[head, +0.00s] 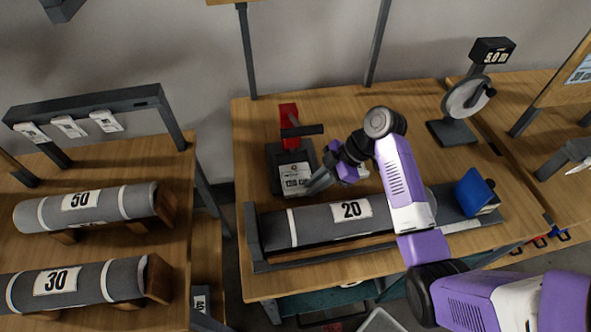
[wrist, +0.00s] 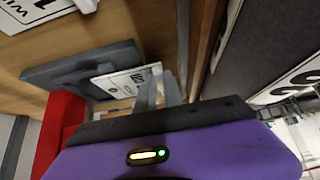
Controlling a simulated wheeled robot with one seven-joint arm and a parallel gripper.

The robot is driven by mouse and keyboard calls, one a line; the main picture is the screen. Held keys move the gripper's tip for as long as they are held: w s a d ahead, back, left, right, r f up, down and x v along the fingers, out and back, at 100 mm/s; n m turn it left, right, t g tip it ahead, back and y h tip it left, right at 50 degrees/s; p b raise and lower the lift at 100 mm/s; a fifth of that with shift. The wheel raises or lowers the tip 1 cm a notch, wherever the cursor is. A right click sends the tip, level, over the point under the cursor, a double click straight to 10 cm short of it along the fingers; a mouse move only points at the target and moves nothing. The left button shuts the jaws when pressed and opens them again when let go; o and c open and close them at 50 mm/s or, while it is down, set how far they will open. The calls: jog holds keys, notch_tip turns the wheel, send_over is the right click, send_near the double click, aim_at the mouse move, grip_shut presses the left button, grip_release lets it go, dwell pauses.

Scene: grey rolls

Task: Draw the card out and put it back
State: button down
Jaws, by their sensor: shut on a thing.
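The white card (head: 296,181) with dark print shows at the front of a dark grey holder (head: 276,158) that has a red upright part (head: 289,122). My gripper (head: 314,184) comes in from the right and is shut on the card's edge. In the wrist view the card (wrist: 128,82) runs from my fingertips (wrist: 160,82) to the left, over the dark grey holder (wrist: 75,68). The red part (wrist: 62,128) is at lower left there. I cannot tell how much of the card is still inside the holder.
A grey roll marked 20 (head: 330,220) lies in a dark cradle just in front of my gripper. A blue block (head: 475,190) is at its right end. A dial stand (head: 455,110) stands at back right. Rolls marked 50 (head: 90,205) and 30 (head: 75,282) are on the left table.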

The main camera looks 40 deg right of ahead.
jog(key=shift+r+p, duration=1.95)
jog(key=shift+r, duration=0.55)
jog(key=shift+a, duration=0.1)
